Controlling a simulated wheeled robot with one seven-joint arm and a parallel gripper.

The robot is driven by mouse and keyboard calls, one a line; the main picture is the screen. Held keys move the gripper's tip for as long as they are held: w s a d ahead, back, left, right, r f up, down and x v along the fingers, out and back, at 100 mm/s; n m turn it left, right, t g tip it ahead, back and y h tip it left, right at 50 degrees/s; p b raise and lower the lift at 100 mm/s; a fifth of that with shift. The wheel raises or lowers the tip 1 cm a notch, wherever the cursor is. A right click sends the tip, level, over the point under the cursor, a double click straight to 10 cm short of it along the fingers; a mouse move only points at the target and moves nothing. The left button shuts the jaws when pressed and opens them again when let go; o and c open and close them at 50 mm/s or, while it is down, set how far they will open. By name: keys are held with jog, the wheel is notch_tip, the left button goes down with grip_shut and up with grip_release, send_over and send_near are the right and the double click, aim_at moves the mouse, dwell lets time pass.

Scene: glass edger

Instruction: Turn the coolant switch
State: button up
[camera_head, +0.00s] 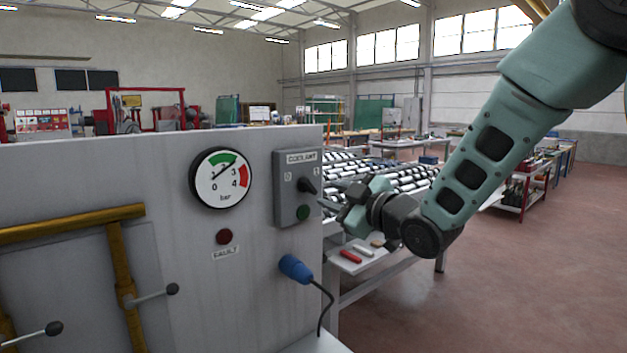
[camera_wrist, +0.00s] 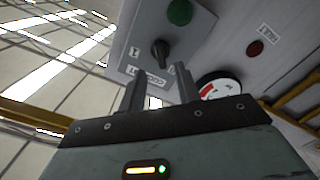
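The coolant switch is a black knob (camera_head: 307,186) on a grey box (camera_head: 283,212) labelled COOLANT, with a 0 mark on the left and a 1 on the right. A green button (camera_head: 303,212) is below it. In the wrist view the knob (camera_wrist: 160,53) appears to slant toward the 0, though its pointing end is hard to make out. My gripper (camera_head: 328,194) is just right of the box, facing it. In the wrist view my gripper (camera_wrist: 159,80) has its fingers apart and empty, with the knob beyond the tips, roughly in line with the gap. I see no contact.
A pressure gauge (camera_head: 221,178), a red fault lamp (camera_head: 224,237) and a blue plug (camera_head: 295,268) with a cable share the grey panel. Yellow pipes (camera_head: 70,222) with lever handles are at left. A roller table (camera_head: 345,165) stands behind. Open floor lies at right.

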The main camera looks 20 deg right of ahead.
aim_at(313, 188)
jog(key=p+x, duration=0.2)
jog(key=x, duration=0.5)
jog(key=shift+s, duration=0.1)
grip_shut()
